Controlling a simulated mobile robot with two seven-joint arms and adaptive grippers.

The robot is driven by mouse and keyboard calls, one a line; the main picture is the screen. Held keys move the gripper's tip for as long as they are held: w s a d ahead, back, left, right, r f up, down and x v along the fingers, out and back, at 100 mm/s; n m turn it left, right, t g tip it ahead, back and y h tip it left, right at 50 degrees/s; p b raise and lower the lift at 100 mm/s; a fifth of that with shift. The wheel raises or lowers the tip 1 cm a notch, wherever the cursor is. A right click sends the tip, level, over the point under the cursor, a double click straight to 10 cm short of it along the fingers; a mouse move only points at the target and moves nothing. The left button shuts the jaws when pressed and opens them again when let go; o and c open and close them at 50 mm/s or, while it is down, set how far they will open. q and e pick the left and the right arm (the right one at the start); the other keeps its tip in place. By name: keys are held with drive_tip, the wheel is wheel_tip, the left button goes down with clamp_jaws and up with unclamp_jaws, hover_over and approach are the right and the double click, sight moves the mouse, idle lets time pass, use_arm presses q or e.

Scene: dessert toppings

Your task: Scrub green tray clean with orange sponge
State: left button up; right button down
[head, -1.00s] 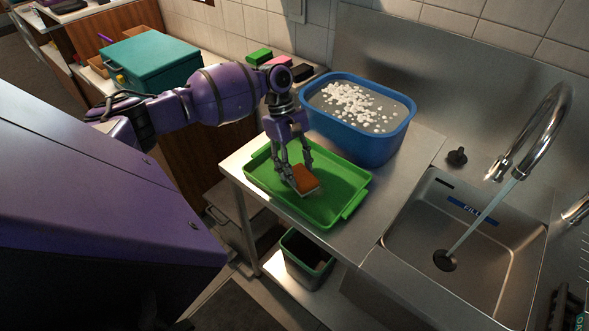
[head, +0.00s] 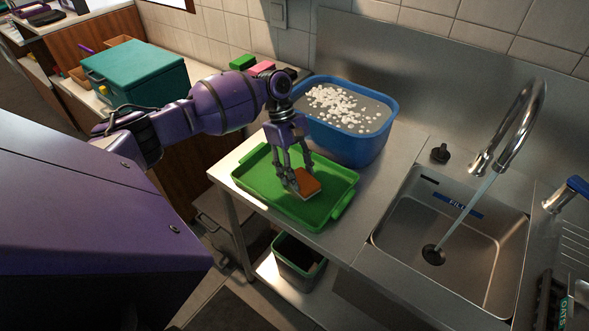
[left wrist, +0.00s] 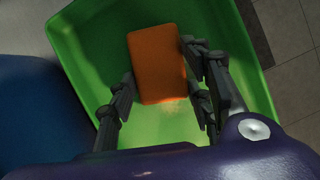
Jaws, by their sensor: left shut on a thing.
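The green tray (head: 260,181) lies on the steel counter left of the sink. The orange sponge (head: 307,184) is inside the tray, right of its middle, with a pale lower edge. My left gripper (head: 299,183) reaches down into the tray and is shut on the sponge. In the left wrist view the sponge (left wrist: 157,64) sits between the fingers (left wrist: 160,92) above the tray's floor (left wrist: 110,42). A small pale speckled patch shows on the tray beside the sponge there. My right gripper is not in view.
The sink (head: 470,240), with a running faucet (head: 522,120), is to the right. A dark bin (head: 298,262) stands below the tray. A teal box (head: 135,75) sits at the back left.

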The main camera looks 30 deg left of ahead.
use_arm(q)
drive_tip(key=shift+s+r+p, duration=0.1)
drive_tip(key=shift+s+p, duration=0.2)
drive_tip(key=shift+s, duration=0.35)
drive_tip(key=shift+s+a+f, duration=0.15)
drive_tip(key=shift+s+f, duration=0.15)
drive_tip(key=shift+s, duration=0.8)
drive_tip(key=shift+w, duration=0.1)
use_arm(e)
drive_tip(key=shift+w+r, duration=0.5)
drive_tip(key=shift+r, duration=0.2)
